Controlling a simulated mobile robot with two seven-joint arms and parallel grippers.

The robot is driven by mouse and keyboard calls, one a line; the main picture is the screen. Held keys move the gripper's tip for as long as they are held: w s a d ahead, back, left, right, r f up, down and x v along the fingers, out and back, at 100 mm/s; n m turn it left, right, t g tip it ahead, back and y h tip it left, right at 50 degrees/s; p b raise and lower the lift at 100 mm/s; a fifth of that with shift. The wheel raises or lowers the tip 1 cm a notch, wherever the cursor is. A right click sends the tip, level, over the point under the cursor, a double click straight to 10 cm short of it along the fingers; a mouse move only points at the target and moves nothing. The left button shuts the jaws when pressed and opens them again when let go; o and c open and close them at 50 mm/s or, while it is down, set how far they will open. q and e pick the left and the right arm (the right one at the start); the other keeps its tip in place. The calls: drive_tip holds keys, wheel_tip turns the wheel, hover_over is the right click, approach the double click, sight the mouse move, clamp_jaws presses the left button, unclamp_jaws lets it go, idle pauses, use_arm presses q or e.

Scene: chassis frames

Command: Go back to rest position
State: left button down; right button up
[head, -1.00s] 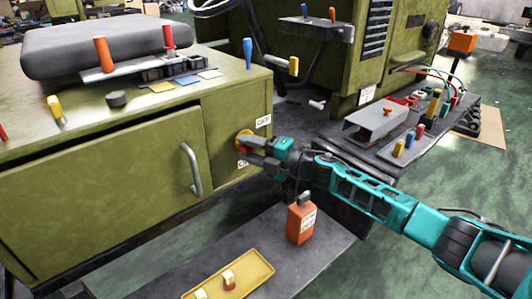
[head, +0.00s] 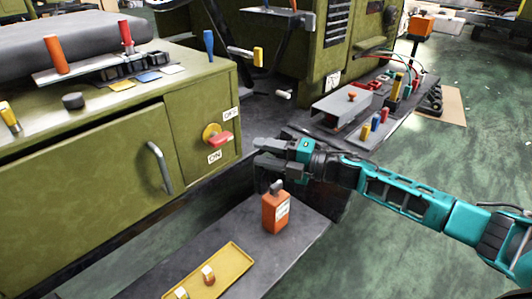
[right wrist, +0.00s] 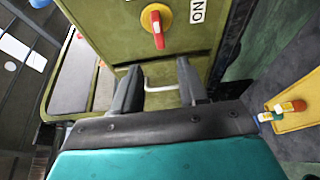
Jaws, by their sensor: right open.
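My right gripper (head: 262,152) is open and empty, in front of the green cabinet (head: 80,175) and to the right of its red rotary switch. The red switch handle (head: 220,138) sits on a yellow round base between the OFF and ON labels, with its handle pointing right toward ON's upper side. In the right wrist view my right gripper (right wrist: 157,80) has its fingers apart, with the switch (right wrist: 158,28) beyond them and nothing between the tips. My left gripper does not show in any view.
An orange bottle (head: 276,212) stands on the dark low platform below my gripper. A yellow tray (head: 210,272) with small parts lies nearer. A metal handle (head: 160,167) juts from the cabinet door. Green floor at the right is open.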

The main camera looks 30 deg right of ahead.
use_arm(q)
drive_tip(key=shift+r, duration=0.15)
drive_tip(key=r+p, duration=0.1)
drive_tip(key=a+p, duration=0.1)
drive_tip(key=p, duration=0.1)
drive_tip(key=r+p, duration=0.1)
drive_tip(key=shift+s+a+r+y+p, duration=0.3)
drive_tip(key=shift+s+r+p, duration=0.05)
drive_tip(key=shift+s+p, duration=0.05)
use_arm(e)
drive_tip(key=s+a+f+m+g+h, duration=0.1)
drive_tip(key=s+a+f+m+h, duration=0.3)
drive_tip(key=s+f+m, duration=0.4)
drive_tip(key=s+a+f+m+g+h, duration=0.1)
drive_tip(key=s+a+f+m+h, duration=0.3)
drive_tip(key=s+m, duration=1)
wheel_tip(320, 180, down, 5)
drive_tip(key=shift+s+r+m+g+h, duration=0.15)
drive_tip(key=shift+s+m+g+h, duration=0.2)
drive_tip(key=shift+m+h, duration=0.65)
